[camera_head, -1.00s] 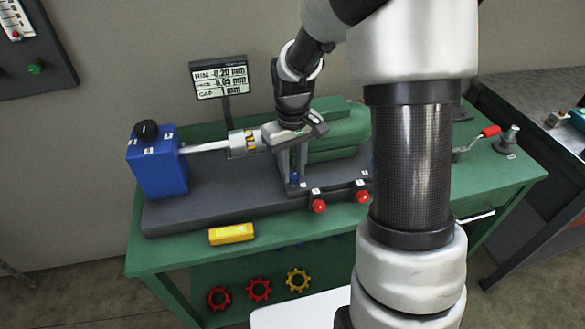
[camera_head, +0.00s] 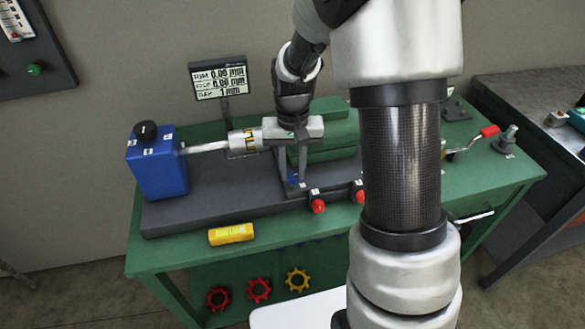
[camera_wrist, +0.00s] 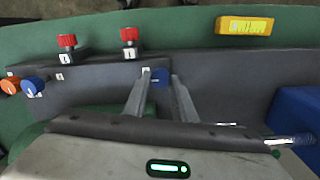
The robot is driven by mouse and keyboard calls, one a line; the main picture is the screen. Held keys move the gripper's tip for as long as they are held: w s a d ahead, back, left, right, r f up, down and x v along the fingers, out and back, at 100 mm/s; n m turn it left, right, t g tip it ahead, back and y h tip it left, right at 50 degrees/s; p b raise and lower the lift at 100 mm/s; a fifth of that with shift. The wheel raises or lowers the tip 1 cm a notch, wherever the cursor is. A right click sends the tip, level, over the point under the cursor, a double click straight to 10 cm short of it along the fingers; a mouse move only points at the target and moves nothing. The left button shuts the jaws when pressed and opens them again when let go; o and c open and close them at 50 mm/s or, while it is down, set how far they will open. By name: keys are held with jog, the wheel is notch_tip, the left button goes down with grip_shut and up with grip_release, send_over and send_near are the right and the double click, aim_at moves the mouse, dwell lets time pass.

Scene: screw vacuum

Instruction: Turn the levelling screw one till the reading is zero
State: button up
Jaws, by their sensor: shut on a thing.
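The display (camera_head: 219,80) stands behind the bench unit. Its top line looks like 0.00 mm, the second like 0.00 mm, the third 1 mm; the small digits are slightly blurred. The blue screw knob (camera_head: 293,180) sits low at the front of the dark base. In the wrist view the blue knob (camera_wrist: 160,77) lies between the two finger ends of my gripper (camera_wrist: 161,79), which is shut on it. In the head view my gripper (camera_head: 293,182) reaches down from above to this knob, which is partly hidden.
Red knobs (camera_head: 318,206) stand on the base's front edge, close to my fingers. A blue box (camera_head: 158,165) with a black cap is at the left. A yellow device (camera_head: 231,234) lies on the green table. Another blue knob (camera_wrist: 33,86) and an orange knob (camera_wrist: 10,85) show in the wrist view.

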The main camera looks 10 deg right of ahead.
aim_at(293, 175)
jog(key=shift+w, duration=0.1)
jog(key=o, duration=1)
jog(key=shift+o, duration=0.2)
notch_tip(293, 175, up, 18)
jog(key=p, duration=0.2)
jog(key=shift+f, duration=0.25)
jog(key=s+r+n+t+p, duration=0.1)
jog(key=s+r+t+p, duration=0.1)
jog(key=s+r+p, duration=0.3)
jog(key=s+r+n+t+p, duration=0.1)
jog(key=s+r+t+p, duration=0.2)
jog(key=s+r, duration=0.7)
jog(key=s+p, duration=0.1)
jog(key=s, duration=0.3)
jog(key=shift+s+a+t+p, duration=0.15)
jog(key=shift+s+t+p, duration=0.1)
jog(key=shift+t+p, duration=0.1)
